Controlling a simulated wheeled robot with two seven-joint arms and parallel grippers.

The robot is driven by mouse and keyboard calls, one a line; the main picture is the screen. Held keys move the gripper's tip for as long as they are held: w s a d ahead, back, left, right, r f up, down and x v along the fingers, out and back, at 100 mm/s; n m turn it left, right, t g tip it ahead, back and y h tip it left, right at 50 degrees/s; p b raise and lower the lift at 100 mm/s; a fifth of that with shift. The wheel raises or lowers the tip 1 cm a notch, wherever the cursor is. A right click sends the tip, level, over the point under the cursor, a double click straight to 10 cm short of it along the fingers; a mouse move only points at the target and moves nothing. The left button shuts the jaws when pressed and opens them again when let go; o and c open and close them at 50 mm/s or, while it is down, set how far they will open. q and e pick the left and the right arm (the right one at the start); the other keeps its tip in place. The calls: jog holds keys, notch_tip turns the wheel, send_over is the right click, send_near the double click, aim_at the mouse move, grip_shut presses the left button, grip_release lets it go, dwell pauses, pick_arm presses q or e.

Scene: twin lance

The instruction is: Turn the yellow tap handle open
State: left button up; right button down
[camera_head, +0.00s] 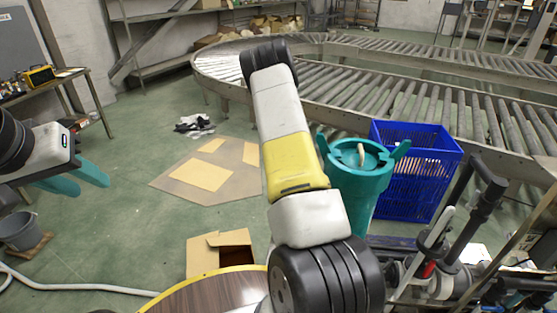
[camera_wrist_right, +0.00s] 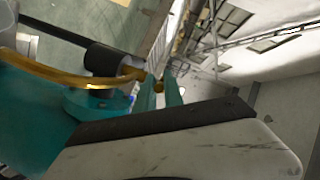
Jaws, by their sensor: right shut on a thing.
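A yellow tap handle (camera_wrist_right: 60,76) shows as a thin curved bar at the left of the right wrist view, over a teal body (camera_wrist_right: 30,120). Its rounded end lies between the teal fingertips of my right gripper (camera_wrist_right: 159,92), which is shut on it. In the head view my right arm rises through the middle and its gripper is hidden; I cannot make out the tap handle there. My left gripper (camera_head: 76,180) is at the left edge, open and empty, its teal fingers apart over the floor.
A teal upright fixture (camera_head: 362,190) with a pale piece in its top stands right of my right arm. Behind it are a blue crate (camera_head: 420,190) and a roller conveyor (camera_head: 400,100). A round yellow-rimmed wooden top (camera_head: 205,295) and a cardboard box (camera_head: 203,257) are in front.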

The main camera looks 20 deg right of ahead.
jog(key=shift+s+d+n+y, duration=0.15)
jog(key=shift+d+n+y, duration=0.15)
jog(key=shift+n+y, duration=0.3)
jog(key=shift+y, duration=0.3)
jog(key=c, duration=1.5)
grip_release()
jog(key=shift+o, duration=0.2)
